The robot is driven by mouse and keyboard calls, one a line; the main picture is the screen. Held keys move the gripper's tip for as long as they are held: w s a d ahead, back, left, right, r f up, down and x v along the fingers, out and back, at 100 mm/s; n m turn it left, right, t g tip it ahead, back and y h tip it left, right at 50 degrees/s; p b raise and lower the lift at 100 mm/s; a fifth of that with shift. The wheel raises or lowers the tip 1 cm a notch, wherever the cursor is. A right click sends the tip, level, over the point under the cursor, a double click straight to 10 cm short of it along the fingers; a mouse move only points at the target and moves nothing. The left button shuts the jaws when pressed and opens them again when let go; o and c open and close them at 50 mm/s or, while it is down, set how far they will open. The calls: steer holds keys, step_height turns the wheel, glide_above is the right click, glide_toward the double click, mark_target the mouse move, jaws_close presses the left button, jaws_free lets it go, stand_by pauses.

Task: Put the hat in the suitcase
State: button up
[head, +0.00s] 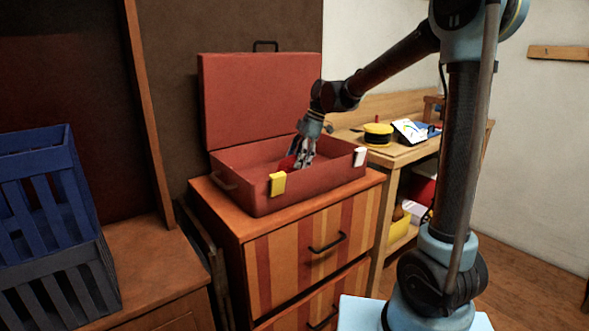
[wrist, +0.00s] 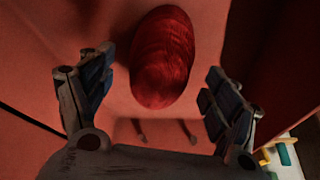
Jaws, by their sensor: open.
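The red suitcase (head: 235,168) stands open on the striped drawer cabinet, its lid raised at the back. My gripper (head: 303,160) reaches down into the suitcase's open body. In the wrist view my gripper (wrist: 160,105) is open, with its two fingers wide apart. A dark red, ribbed, rounded thing, which looks like the hat (wrist: 162,57), is ahead of the fingers, inside the suitcase and apart from both fingers. In the head view a bit of bright red, likely the hat (head: 287,163), shows beside the fingers. Whether it rests on the suitcase floor is hard to tell.
The suitcase has a yellow latch (head: 277,184) and a white latch (head: 360,156) on its front rim. Blue and dark crates (head: 45,200) stand at the left. A wooden workbench (head: 400,152) with a yellow spool (head: 378,134) is at the right.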

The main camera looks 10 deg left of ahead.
steer(key=v, duration=0.8)
steer(key=shift+r, duration=0.15)
